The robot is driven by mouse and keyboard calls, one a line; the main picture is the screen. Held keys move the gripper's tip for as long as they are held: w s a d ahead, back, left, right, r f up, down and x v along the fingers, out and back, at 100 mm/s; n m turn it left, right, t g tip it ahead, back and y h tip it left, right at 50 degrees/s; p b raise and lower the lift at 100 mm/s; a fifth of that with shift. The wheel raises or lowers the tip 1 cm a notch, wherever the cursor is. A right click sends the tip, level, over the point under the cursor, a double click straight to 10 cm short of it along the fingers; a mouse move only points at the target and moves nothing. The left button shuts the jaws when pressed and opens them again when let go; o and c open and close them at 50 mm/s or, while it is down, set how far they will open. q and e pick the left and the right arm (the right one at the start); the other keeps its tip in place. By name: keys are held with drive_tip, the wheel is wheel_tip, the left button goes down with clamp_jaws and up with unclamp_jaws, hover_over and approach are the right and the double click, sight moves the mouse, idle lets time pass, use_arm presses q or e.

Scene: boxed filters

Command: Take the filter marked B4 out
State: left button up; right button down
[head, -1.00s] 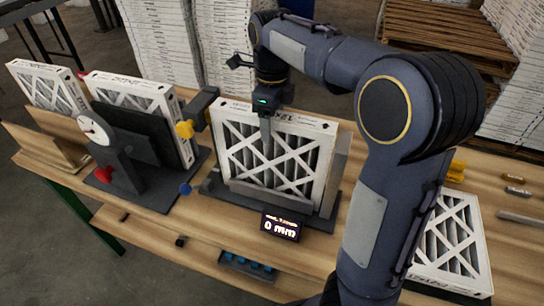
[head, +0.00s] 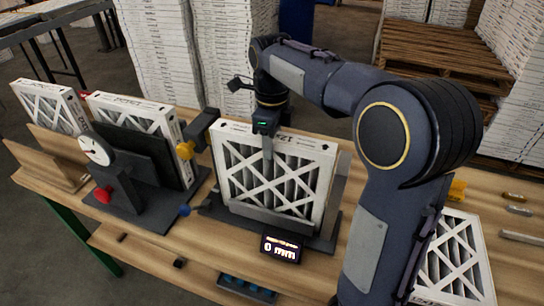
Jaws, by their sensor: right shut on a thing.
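A white-framed pleated filter (head: 277,178) stands upright in a dark fixture (head: 290,234) in the middle of the bench. Its top edge bears print that I cannot read for sure, so I cannot tell whether it is B4. My right gripper (head: 267,146) reaches down over the filter's top edge from above and is shut on it, with one finger in front of the face. A second filter (head: 165,121) stands in a dark gauge fixture to the left. A third filter (head: 52,108) stands in a wooden holder at far left. Another filter (head: 455,262) lies at the right, partly behind my arm. My left gripper is out of view.
A display (head: 281,248) reading "0 mm" stands before the middle fixture. A round dial (head: 96,150), a red knob (head: 103,195) and yellow knob (head: 186,150) are on the left fixture. Small metal pieces (head: 518,210) lie at the right. Stacked boxes (head: 160,50) stand behind the bench.

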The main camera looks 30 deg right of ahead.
wheel_tip(320, 180, up, 7)
drive_tip(key=s+a+b, duration=0.5)
drive_tip(key=s+a, duration=0.6)
drive_tip(key=a, duration=0.2)
drive_tip(key=shift+s+a+b, duration=0.3)
drive_tip(key=shift+s+a, duration=0.05)
idle(1.0)
